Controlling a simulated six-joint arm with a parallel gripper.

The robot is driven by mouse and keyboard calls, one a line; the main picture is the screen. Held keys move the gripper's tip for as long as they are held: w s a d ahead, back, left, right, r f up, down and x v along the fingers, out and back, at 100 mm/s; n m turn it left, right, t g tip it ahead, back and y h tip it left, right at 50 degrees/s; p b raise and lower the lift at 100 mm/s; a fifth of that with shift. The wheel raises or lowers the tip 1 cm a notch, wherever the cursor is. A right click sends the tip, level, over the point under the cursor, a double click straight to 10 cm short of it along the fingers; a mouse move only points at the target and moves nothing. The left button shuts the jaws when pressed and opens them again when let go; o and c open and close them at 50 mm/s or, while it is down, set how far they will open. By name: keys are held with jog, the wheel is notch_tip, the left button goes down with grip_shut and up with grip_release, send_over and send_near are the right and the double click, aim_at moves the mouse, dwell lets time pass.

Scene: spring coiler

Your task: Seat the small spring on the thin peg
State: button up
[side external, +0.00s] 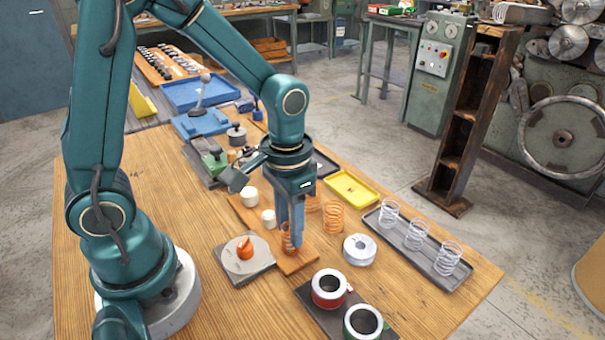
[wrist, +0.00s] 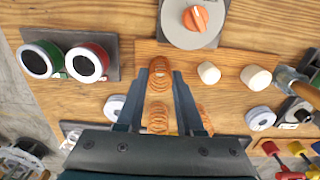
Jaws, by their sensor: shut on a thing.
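My gripper (side external: 291,245) points down over the near end of the wooden board (side external: 297,264), shut on a small copper spring (side external: 287,243). In the wrist view the held spring (wrist: 159,72) is between the fingertips, over the board. Two cream pegs, a wider one (side external: 250,197) and a narrower one (side external: 268,218), stand bare further along the board. No separate thin peg shows; the spring and fingers cover that end of the board, so I cannot tell whether the spring is around a peg. Larger copper springs (side external: 333,217) stand beside the board.
A grey plate with an orange knob (side external: 245,249) lies close on the left. A pale metal ring (side external: 360,250) is to the right. Red (side external: 329,288) and green (side external: 363,322) ringed cups stand in front. A dark tray (side external: 447,282) holds steel springs at the right.

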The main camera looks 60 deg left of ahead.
jog(key=o, duration=1.4)
jog(key=shift+r, duration=0.1)
jog(key=shift+r, duration=5.55)
